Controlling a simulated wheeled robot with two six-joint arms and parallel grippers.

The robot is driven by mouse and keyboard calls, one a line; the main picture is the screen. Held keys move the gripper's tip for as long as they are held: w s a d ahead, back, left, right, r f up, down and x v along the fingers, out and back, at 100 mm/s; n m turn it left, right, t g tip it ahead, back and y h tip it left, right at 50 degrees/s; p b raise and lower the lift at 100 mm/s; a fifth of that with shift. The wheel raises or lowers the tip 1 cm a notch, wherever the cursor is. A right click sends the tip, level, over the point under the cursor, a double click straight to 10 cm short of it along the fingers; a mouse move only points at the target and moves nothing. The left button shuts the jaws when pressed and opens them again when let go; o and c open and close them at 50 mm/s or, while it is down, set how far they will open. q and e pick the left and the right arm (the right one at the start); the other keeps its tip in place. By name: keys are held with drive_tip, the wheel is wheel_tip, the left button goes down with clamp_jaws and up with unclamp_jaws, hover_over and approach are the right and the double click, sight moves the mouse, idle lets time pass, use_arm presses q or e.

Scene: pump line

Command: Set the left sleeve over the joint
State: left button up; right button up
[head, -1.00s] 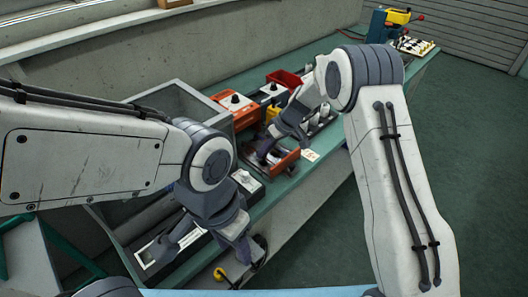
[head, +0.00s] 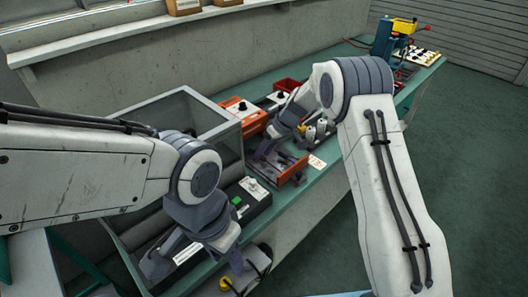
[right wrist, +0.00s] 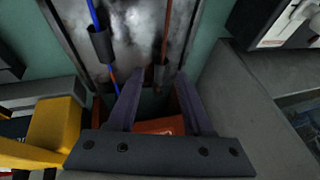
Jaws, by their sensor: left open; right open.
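In the right wrist view a dark sleeve (right wrist: 100,45) sits around the blue wire at left. A second dark sleeve (right wrist: 160,75) sits around the red wire at right. Both wires cross a worn metal plate (right wrist: 135,25). In the head view this gripper (head: 268,149) is over the orange tray (head: 291,172). My left gripper (head: 158,260) appears low at left, open, near the bench's front edge.
A grey open-topped bin (head: 190,105) stands left of the tray. A black box with a green button (head: 237,201) is near my left arm. A yellow object (right wrist: 50,125) is close beside my right gripper.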

drive_tip(key=b+v, duration=0.1)
drive_tip(key=v, duration=0.9)
drive_tip(key=shift+r, duration=0.15)
drive_tip(key=s+a+r+g+h+p, duration=0.1)
drive_tip(key=s+a+r, duration=0.3)
drive_tip(key=s, duration=0.5)
drive_tip(key=s+a+r+h+p, duration=0.1)
drive_tip(key=s+a+r, duration=0.3)
drive_tip(key=s, duration=0.5)
drive_tip(key=s+d+h+p, duration=0.1)
drive_tip(key=s+d, duration=0.1)
drive_tip(key=s, duration=0.8)
drive_tip(key=s+d+h+p, duration=0.1)
drive_tip(key=s+d, duration=0.1)
drive_tip(key=s, duration=0.9)
drive_tip(key=shift+s+f+g, duration=0.3)
